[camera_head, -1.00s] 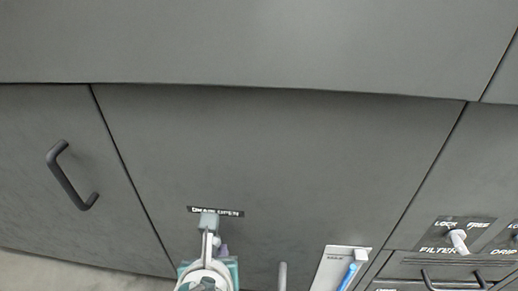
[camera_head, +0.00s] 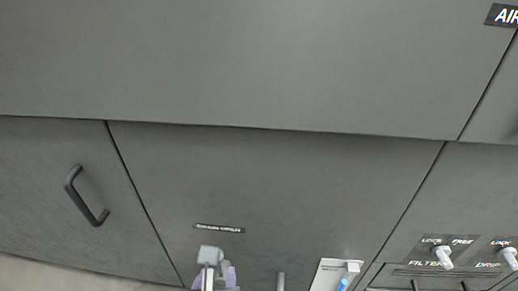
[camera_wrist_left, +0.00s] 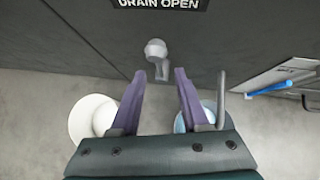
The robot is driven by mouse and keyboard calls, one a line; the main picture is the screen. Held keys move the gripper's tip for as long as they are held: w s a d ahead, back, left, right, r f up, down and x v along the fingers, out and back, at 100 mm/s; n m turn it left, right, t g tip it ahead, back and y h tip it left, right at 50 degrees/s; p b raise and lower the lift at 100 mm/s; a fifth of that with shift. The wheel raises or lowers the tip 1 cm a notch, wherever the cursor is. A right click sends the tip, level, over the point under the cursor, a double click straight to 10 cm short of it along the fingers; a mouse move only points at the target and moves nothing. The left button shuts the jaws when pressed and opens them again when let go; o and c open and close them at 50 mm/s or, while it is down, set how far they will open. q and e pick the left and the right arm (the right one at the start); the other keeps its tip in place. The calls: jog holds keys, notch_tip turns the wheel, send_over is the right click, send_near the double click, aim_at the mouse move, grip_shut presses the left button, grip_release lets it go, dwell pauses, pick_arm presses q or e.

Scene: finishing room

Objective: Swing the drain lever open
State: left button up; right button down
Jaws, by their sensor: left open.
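The drain lever (camera_head: 209,256) shows as a light grey knob on the dark cabinet front, below a small label. In the left wrist view the lever (camera_wrist_left: 156,49) hangs under the "DRAIN OPEN" label (camera_wrist_left: 160,4), with a short stem pointing down. My left gripper (camera_wrist_left: 162,76) is open, its purple fingers on either side of the stem's lower end. I cannot tell whether they touch it. In the head view only parts of the left gripper (camera_head: 214,276) show at the bottom edge. My right gripper is not in view.
A grey upright bar (camera_wrist_left: 221,98) stands close to the right finger. A pale panel with a blue tool (camera_wrist_left: 268,88) is further right. A white round vessel (camera_wrist_left: 88,117) is below left. FILTER (camera_head: 443,256) and DRIP (camera_head: 508,257) switches are at far right.

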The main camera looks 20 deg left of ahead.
pick_arm(q)
jog(key=p+v, duration=0.2)
jog(key=v, duration=0.2)
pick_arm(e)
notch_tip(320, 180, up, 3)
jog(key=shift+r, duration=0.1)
